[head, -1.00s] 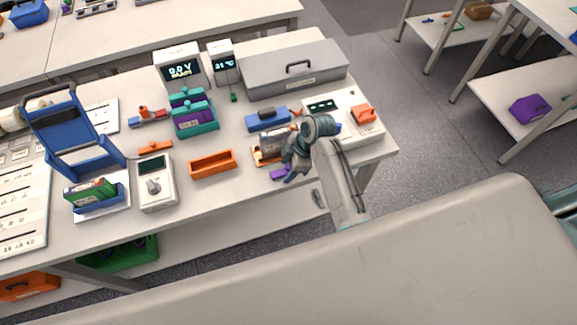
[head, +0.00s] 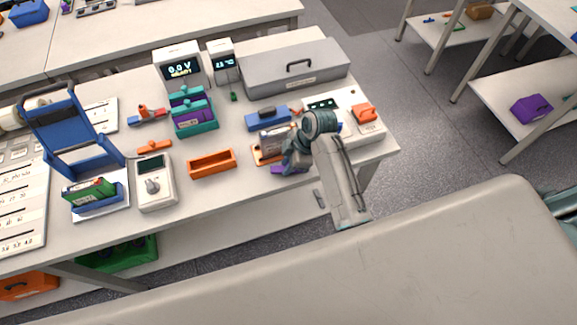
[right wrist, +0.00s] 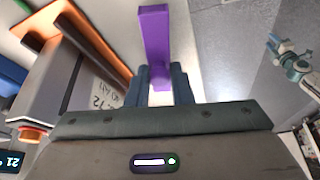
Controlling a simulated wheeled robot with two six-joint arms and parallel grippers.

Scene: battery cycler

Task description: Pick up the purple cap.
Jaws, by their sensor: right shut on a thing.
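The purple cap is a narrow purple bar. In the head view the cap (head: 278,169) shows at the table's front edge area, just in front of the orange-based holder, partly hidden by my right gripper (head: 287,167). In the right wrist view the cap (right wrist: 154,42) stands out lengthwise between the fingers of my right gripper (right wrist: 160,84), which is shut on its near end. Whether the cap still touches the table cannot be told. My left gripper is in neither view.
The orange holder (head: 259,157) with a grey cell stands right beside the gripper. An empty orange tray (head: 212,163) lies to the left, a blue box (head: 266,119) behind, and a white device with an orange part (head: 365,113) to the right. The table's front edge is close.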

